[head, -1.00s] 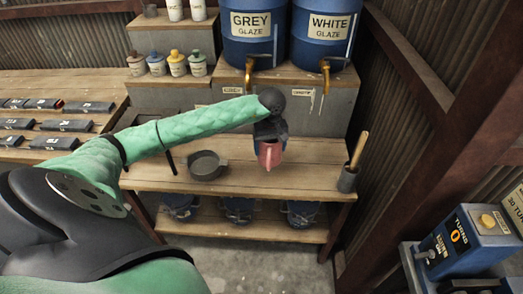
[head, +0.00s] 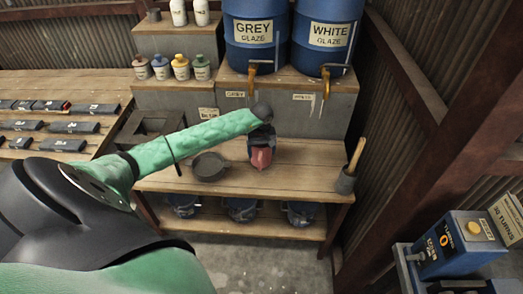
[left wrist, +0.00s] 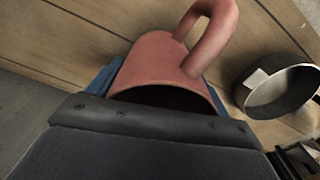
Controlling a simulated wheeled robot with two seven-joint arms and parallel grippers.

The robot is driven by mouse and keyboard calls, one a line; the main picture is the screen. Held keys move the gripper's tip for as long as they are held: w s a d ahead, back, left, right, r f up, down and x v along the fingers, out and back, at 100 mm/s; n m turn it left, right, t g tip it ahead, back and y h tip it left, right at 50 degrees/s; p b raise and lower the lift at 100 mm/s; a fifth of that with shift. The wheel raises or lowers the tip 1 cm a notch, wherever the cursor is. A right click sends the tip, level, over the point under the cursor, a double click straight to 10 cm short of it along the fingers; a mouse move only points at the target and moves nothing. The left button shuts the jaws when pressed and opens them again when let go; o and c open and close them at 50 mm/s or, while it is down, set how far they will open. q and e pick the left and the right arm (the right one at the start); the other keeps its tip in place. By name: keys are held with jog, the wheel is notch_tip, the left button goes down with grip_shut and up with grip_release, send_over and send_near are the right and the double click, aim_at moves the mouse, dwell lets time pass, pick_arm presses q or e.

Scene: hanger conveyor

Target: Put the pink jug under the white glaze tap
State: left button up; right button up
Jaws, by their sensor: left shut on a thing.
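The pink jug (head: 260,158) is over the workbench, in front of the barrels and to the left of the white glaze tap (head: 327,76). My left gripper (head: 261,142) is shut on it. In the left wrist view the jug (left wrist: 165,58) sits between the jaws, its handle toward the top right and its dark mouth facing the camera. I cannot tell whether its base touches the bench. The white glaze tap hangs from the blue barrel labelled White Glaze (head: 325,35), above a grey block. My right gripper is not in view.
A dark pan (head: 209,167) stands on the bench (head: 305,172) left of the jug. A dark pot with a wooden handle (head: 347,180) stands at the bench's right end. The grey glaze tap (head: 252,72) is up behind the jug. Bare bench lies between jug and pot.

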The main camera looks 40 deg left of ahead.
pick_arm(q)
jog(key=shift+f, duration=0.55)
jog(key=shift+f, duration=0.1)
jog(key=o, duration=1)
